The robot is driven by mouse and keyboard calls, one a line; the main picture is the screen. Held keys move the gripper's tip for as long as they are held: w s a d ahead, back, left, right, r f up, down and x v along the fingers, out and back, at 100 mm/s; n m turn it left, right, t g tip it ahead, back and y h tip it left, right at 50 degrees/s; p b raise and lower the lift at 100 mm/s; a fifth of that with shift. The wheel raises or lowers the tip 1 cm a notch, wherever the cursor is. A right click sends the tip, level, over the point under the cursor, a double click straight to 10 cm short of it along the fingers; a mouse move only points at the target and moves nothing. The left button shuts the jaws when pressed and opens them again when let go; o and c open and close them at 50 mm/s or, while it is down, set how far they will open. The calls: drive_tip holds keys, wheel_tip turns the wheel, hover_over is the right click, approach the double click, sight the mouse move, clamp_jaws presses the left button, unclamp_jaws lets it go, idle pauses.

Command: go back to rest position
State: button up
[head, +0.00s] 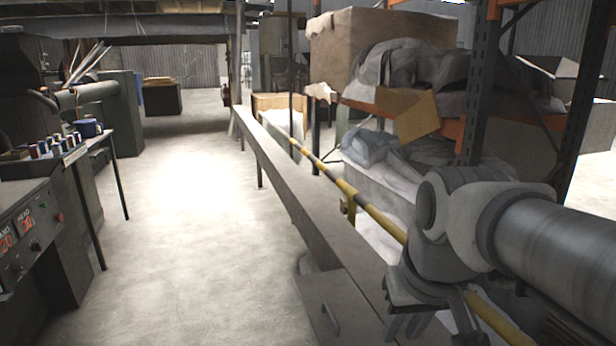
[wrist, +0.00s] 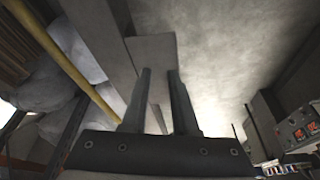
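My gripper (wrist: 160,76) shows in the wrist view as two dark fingers standing apart, with nothing held between them. The gap between them is empty, with a grey surface showing behind. In the head view my grey arm reaches in from the right edge, and my gripper hangs below its wrist joint at the lower right. It is partly hidden there, above or beside the long grey beam (head: 330,232). I cannot tell from these frames whether it touches the beam.
A yellow and black bar (head: 367,207) runs along the beam. Orange and dark shelving with bundled sheeting (head: 408,65) stands at the right. A control panel (head: 25,228) and a table with several small spools (head: 55,146) are at the left. The concrete floor (head: 190,200) between is clear.

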drive_tip(key=s+d+f+t, duration=0.2)
drive_tip(key=s, duration=0.4)
wheel_tip(320, 180, up, 18)
drive_tip(key=p, duration=1.8)
drive_tip(key=shift+w+a+m, duration=0.2)
drive_tip(key=shift+a+m, duration=0.05)
drive_tip(key=shift+m, duration=0.15)
